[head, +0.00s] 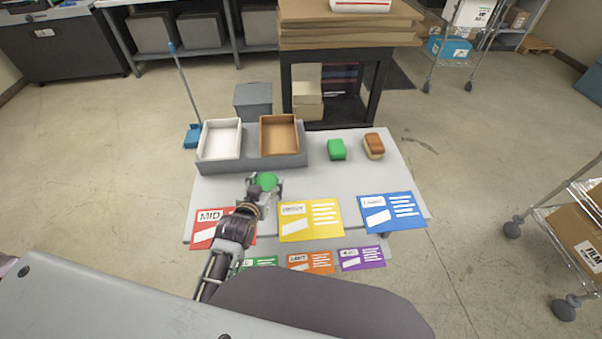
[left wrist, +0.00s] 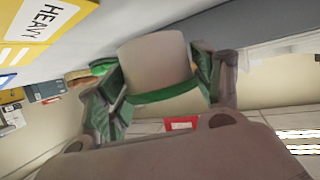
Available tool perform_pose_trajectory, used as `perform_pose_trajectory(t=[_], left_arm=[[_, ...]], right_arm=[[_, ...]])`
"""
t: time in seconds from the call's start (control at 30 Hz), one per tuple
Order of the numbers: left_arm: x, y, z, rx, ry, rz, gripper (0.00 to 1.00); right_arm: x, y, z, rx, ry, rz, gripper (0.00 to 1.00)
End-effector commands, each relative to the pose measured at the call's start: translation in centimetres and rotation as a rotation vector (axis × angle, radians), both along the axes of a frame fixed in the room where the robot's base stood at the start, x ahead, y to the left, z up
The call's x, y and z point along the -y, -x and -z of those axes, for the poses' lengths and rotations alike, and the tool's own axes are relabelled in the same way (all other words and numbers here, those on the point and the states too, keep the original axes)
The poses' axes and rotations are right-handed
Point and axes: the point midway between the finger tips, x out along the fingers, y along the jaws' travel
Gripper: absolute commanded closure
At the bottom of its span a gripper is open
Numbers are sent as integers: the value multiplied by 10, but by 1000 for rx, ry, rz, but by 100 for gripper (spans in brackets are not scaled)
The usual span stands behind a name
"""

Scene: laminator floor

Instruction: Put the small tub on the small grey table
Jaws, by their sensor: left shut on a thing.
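A small tub with a green round top (head: 267,181) is between the fingers of my left gripper (head: 264,187). The left wrist view shows it as a pale round body (left wrist: 155,62) with a green band, with fingers on both sides. The left gripper is shut on it. In the head view the tub appears over the light grey table (head: 345,185), in front of the trays. I cannot tell whether it touches the tabletop. My right gripper is not in view.
A white tray (head: 220,139) and a brown tray (head: 279,135) sit in a grey holder at the table's back left. A green block (head: 337,149) and a brown-topped block (head: 374,145) stand right. Red (head: 208,233), yellow (head: 310,220) and blue (head: 392,212) cards line the front.

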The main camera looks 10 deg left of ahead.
Motion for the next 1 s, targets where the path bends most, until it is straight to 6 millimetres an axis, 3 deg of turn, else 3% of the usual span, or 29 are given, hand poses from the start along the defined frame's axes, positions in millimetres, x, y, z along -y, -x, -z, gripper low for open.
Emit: perform_pose_trajectory(t=[0.53,1.0], left_arm=[[29,-26,-7,2,-2,56,58],[85,-68,-25,3,-2,173,58]], right_arm=[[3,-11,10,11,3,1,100],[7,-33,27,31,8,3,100]])
